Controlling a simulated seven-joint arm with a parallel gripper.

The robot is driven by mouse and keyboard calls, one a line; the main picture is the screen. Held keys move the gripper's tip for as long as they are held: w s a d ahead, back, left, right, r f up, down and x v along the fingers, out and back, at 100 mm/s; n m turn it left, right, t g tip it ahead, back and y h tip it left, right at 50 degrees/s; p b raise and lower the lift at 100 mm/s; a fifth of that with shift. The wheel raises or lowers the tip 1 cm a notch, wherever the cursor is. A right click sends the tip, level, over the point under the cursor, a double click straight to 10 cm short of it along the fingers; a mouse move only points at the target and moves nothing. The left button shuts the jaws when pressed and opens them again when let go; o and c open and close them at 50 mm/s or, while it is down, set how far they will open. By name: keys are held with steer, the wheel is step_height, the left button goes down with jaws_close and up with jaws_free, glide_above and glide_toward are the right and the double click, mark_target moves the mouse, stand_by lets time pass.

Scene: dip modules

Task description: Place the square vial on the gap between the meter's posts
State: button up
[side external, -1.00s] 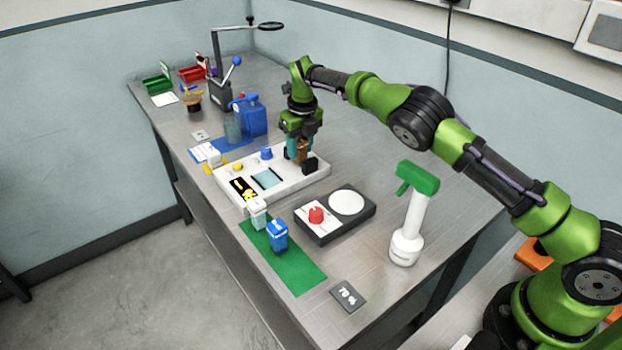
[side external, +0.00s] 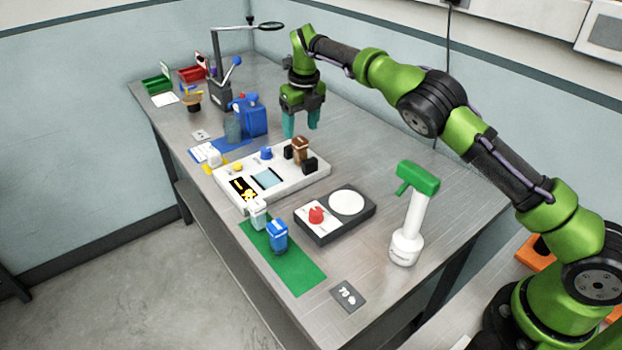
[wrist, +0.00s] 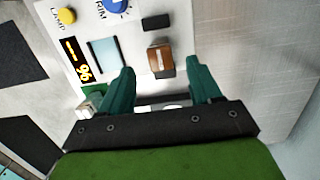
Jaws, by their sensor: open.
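The square vial (side external: 300,150) is brown and stands upright on the white meter (side external: 299,179), between its two black posts (side external: 310,165) (side external: 288,152). In the wrist view the vial (wrist: 160,57) lies in line between one black post (wrist: 156,22) and another dark post mostly behind it. My gripper (side external: 300,122) is open and empty, above and behind the vial in the side view. In the wrist view its teal fingers (wrist: 163,80) are spread apart, with the vial beyond the tips and untouched.
The meter has a yellow button (side external: 237,167), a blue knob (side external: 266,153) and a lit display (side external: 243,188). Blue containers (side external: 249,115) stand at the back left. A black unit (side external: 335,214) with a white disc and a green-topped spray bottle (side external: 411,215) stand in front.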

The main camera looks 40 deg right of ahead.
mark_target(303, 141)
steer(key=r, duration=0.5)
steer(key=shift+s, duration=0.3)
steer(key=s+d+r+n+t+y, duration=0.1)
steer(key=s+d+r+n, duration=0.2)
steer(key=s+r+n, duration=0.35)
steer(key=s+d+r+n+t+y, duration=0.2)
steer(key=s+d+r+n, duration=0.2)
steer(key=s+r+n, duration=0.25)
steer(key=s+a+f+n+t, duration=0.1)
steer(key=s+a+f+n, duration=0.1)
steer(key=s+n, duration=0.7)
steer(key=s+a+f+n+t+h, duration=0.1)
steer(key=s+f+n, duration=0.3)
steer(key=s+n, duration=0.6)
steer(key=s+a, duration=0.1)
steer(key=s, duration=0.3)
steer(key=shift+s+a+t, duration=0.35)
steer(key=shift+a+t, duration=0.05)
